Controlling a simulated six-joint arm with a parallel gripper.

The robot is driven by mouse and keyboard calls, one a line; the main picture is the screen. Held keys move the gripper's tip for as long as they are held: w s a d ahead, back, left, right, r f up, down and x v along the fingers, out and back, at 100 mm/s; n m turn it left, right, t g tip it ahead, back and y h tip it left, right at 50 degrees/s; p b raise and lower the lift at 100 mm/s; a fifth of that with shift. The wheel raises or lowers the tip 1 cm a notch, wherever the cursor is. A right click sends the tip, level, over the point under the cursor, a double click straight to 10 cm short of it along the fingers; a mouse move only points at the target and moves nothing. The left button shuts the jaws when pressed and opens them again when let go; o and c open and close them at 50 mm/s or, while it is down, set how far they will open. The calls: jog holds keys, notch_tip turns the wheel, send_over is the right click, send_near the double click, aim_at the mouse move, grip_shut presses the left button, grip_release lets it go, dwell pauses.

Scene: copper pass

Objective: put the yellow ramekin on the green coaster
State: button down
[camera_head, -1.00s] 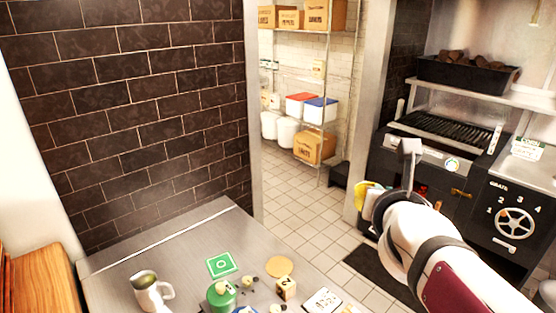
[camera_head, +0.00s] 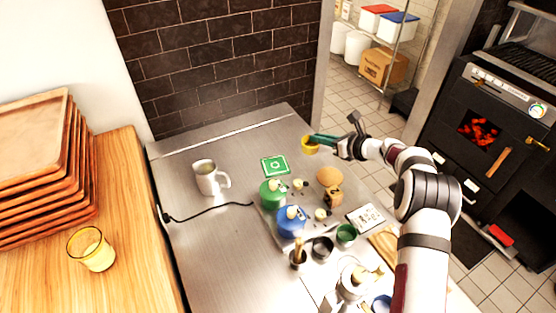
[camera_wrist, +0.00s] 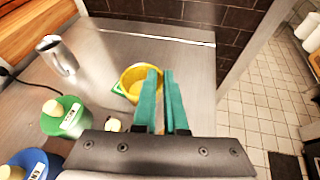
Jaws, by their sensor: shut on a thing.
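The yellow ramekin (camera_head: 309,148) is at the far right part of the steel counter in the head view, upright or nearly so. My gripper (camera_head: 317,138), with teal fingers, is shut on its rim from the right. In the wrist view the ramekin (camera_wrist: 133,77) sits at the left of my fingertips (camera_wrist: 160,73), its near wall between them. The green coaster (camera_head: 275,166) lies flat on the counter, left of and nearer than the ramekin. In the wrist view only an edge of the coaster (camera_wrist: 118,89) shows; the ramekin hides the rest. I cannot tell the ramekin's exact height.
Bare counter surrounds the coaster's back and left.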

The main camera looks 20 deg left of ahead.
jog(key=a+f, duration=0.2)
jog(key=a, duration=0.1)
jog(key=a+f, duration=0.2)
jog(key=a, duration=0.2)
jog(key=w+a+f, duration=0.1)
jog(key=a+f, duration=0.1)
jog(key=a, duration=0.1)
jog(key=shift+a+f, duration=0.4)
jog(key=f, duration=0.4)
jog(key=shift+a+f, duration=0.2)
jog(key=shift+a, duration=0.1)
jog(key=c, duration=0.9)
grip_release()
jog(key=shift+r, duration=0.1)
